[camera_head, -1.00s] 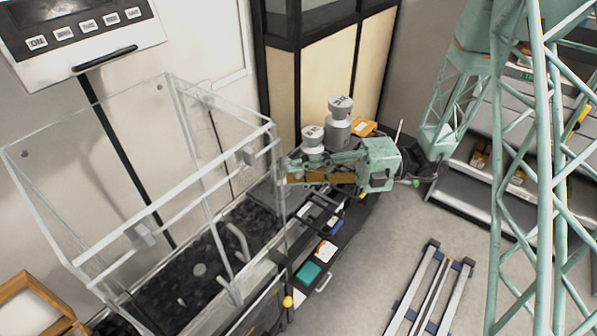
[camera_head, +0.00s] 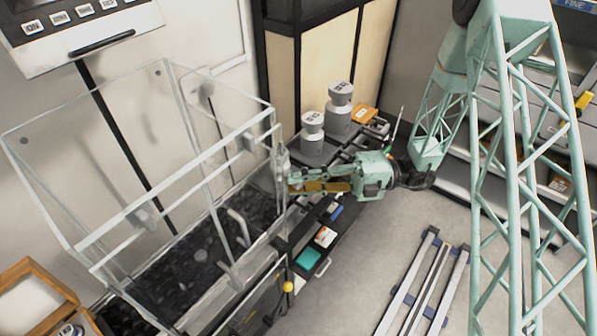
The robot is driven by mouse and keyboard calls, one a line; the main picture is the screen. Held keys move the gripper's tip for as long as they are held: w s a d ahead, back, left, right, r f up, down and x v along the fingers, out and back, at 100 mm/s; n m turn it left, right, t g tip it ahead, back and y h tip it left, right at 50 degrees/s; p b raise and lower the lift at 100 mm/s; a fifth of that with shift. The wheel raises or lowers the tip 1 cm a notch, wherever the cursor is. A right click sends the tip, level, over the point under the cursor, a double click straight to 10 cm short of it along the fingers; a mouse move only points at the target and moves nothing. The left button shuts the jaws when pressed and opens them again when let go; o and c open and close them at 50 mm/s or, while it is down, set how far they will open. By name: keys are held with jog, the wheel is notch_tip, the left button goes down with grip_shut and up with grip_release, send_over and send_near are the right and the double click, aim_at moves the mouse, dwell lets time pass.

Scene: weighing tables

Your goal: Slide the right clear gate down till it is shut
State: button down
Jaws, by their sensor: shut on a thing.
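The clear draft box (camera_head: 130,215) stands at left with an open top and a dark bed inside. The right clear gate (camera_head: 281,160) is a see-through panel at the box's right end; its edges are hard to make out. My gripper (camera_head: 289,186) reaches in from the right, roughly level, and is shut at the gate's outer side, seemingly on its grip. The fingertips and the grip hide each other. The gate's lower edge cannot be seen clearly, so the size of any gap is unclear.
Two grey weights (camera_head: 312,138) stand on a dark shelf behind my gripper, beside an orange box (camera_head: 362,115). A yellow knob (camera_head: 288,287) sits at the bench's front. A wooden box (camera_head: 38,286) is at lower left. Metal rails (camera_head: 428,280) lie on the floor.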

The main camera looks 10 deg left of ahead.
notch_tip(320, 180, down, 16)
jog(key=b, duration=0.2)
dwell(0.4)
jog(key=shift+f, duration=0.2)
jog(key=c, duration=2.5)
grip_release()
jog(key=shift+o, duration=0.5)
jog(key=shift+r, duration=0.1)
jog(key=shift+d, duration=0.1)
jog(key=v, duration=1.1)
jog(key=shift+w+d, duration=0.15)
jog(key=shift+d, duration=0.25)
